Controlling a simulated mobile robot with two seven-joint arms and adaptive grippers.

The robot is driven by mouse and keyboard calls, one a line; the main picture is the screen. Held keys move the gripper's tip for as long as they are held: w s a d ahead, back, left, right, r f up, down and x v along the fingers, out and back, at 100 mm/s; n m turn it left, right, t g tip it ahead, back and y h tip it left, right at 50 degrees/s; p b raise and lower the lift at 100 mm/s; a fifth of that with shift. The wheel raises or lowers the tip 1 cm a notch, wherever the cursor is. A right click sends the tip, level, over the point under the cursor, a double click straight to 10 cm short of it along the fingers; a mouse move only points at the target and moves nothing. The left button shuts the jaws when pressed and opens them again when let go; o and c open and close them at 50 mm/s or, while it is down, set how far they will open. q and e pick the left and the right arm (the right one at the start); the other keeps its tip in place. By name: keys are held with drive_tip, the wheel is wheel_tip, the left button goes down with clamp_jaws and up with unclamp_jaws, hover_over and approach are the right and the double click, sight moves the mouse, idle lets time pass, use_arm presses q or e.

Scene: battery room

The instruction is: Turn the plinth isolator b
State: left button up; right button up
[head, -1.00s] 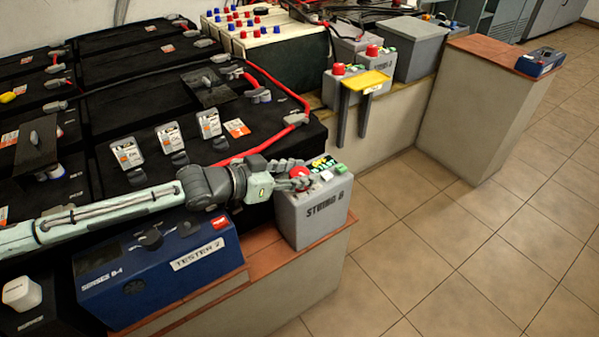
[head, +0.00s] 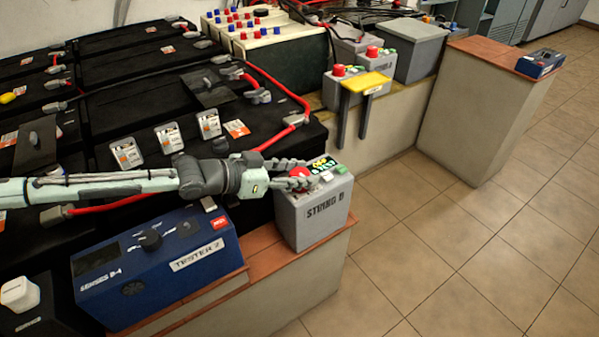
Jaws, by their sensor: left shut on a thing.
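The plinth isolator b is a grey box (head: 316,215) marked STRING B, standing on the near end of the orange-brown plinth top. On its top are a red knob (head: 299,173) and a small dark display (head: 322,166) with lit green and yellow characters, too small to read surely. My left gripper (head: 306,175) comes in from the left, low over the box top, with its fingers around the red knob and shut on it. The fingers hide part of the knob. My right gripper is not in view.
A blue tester (head: 165,255) marked TESTER 2 stands left of the box, below my left arm. Black batteries (head: 130,105) with red cables lie behind. Two more grey boxes with red knobs and a yellow bracket (head: 366,83) stand farther back. The tiled floor at right is clear.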

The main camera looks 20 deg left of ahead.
sight(300, 173)
use_arm(q)
drive_tip(key=o, duration=1.2)
wheel_tip(300, 173, up, 10)
drive_tip(key=shift+r, duration=0.1)
